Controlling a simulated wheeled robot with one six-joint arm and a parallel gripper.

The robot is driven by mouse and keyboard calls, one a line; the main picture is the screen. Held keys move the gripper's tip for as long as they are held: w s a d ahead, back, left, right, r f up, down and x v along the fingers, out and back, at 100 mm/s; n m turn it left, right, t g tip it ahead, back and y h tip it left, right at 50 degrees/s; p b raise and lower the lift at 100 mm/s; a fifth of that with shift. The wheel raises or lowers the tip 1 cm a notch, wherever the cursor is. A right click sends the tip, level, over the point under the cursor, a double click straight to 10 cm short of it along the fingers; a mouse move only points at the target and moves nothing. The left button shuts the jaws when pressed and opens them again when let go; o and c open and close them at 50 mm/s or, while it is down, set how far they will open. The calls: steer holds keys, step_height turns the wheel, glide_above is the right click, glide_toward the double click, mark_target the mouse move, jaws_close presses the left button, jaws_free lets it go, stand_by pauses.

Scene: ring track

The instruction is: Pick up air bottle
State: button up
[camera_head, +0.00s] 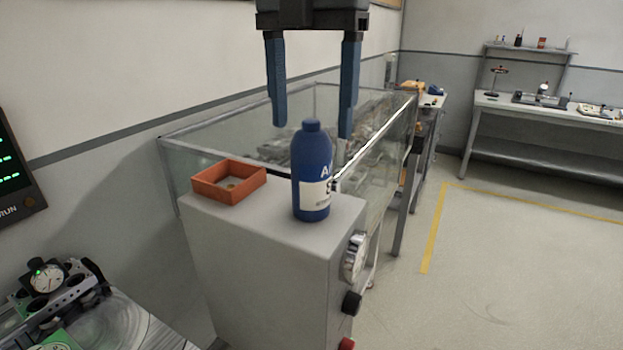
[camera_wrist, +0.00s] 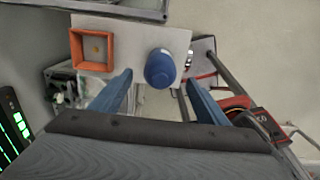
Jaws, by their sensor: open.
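The air bottle (camera_head: 311,172) is blue with a white label and stands upright on top of a grey cabinet (camera_head: 265,221). It also shows from above in the wrist view (camera_wrist: 160,68), ahead of the fingertips and between their lines. My gripper (camera_head: 312,130) is open and empty, its two blue fingers pointing down. In the head view the fingertips appear on either side of the bottle's cap, at about its height. They do not visibly touch it. My gripper also shows in the wrist view (camera_wrist: 157,80).
A small orange tray (camera_head: 229,182) sits left of the bottle on the same cabinet top. Knobs (camera_head: 355,257) stick out from the cabinet's side. A glass tank (camera_head: 345,110) stands behind. A workbench (camera_head: 550,108) is far right; the floor before it is clear.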

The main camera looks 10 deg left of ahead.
mark_target(311, 157)
step_height(311, 157, down, 7)
steer(key=shift+f+p, duration=0.2)
steer(key=shift+p, duration=0.75)
steer(key=shift+c, duration=0.5)
steer(key=c, duration=1.4)
steer(key=shift+r, duration=0.15)
